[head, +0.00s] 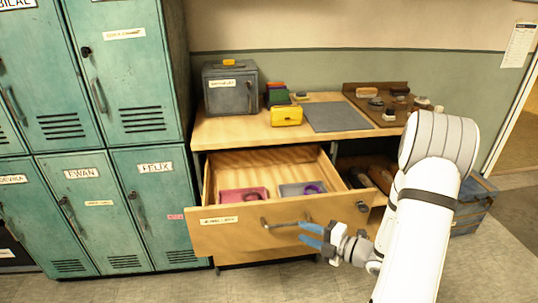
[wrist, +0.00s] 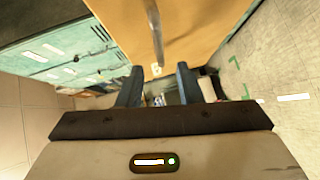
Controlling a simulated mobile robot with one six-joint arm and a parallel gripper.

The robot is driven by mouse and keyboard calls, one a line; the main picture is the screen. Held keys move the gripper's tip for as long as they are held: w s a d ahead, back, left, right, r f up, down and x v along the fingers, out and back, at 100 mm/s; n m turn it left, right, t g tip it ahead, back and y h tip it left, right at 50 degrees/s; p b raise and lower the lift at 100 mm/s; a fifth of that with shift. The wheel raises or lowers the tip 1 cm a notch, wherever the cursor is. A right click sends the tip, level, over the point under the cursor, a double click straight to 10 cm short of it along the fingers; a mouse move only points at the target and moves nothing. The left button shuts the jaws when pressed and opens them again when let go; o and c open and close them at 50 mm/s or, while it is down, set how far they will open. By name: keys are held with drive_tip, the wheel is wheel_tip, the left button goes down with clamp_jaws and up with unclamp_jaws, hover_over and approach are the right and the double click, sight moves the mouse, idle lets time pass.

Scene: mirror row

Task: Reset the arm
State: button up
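My white arm comes in from the right of the head view. My gripper (head: 307,233) has blue fingers and is in front of the open drawer (head: 240,236), near the right end of its metal handle (head: 285,222). In the wrist view my gripper (wrist: 158,75) has its two fingers wide apart with nothing held between them. The handle (wrist: 155,32) shows just beyond the fingertips in that view. I cannot tell whether a finger touches it. The drawer is pulled well out and holds a pink tray (head: 243,195) and a grey tray (head: 302,189) with a purple ring.
Teal lockers (head: 120,90) stand left of the wooden desk (head: 335,137). On the desk are a grey box (head: 231,92), a yellow case (head: 286,116), a grey mat (head: 335,117) and a brown tray (head: 378,88) of small items. A blue crate (head: 474,205) is at the right.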

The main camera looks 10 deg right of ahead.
drive_tip(key=s+a+r+n+g+h+p, duration=0.15)
drive_tip(key=s+a+r+n+g, duration=0.45)
drive_tip(key=n, duration=0.6)
drive_tip(key=s+a+r+n+g+p, duration=0.3)
drive_tip(key=s+a+r+n+g, duration=0.3)
drive_tip(key=n, duration=0.6)
drive_tip(key=s+d+r+n+t+h+p, duration=0.1)
drive_tip(key=s+d+r+n+h, duration=0.2)
drive_tip(key=n, duration=0.8)
drive_tip(key=s+d+r+n+t+h+p, duration=0.2)
drive_tip(key=s+d+r+n+h, duration=0.2)
drive_tip(key=r+n+h, duration=0.3)
drive_tip(key=r+n, duration=0.1)
drive_tip(key=n, duration=0.3)
drive_tip(key=shift+p, duration=0.3)
drive_tip(key=shift+d, duration=0.1)
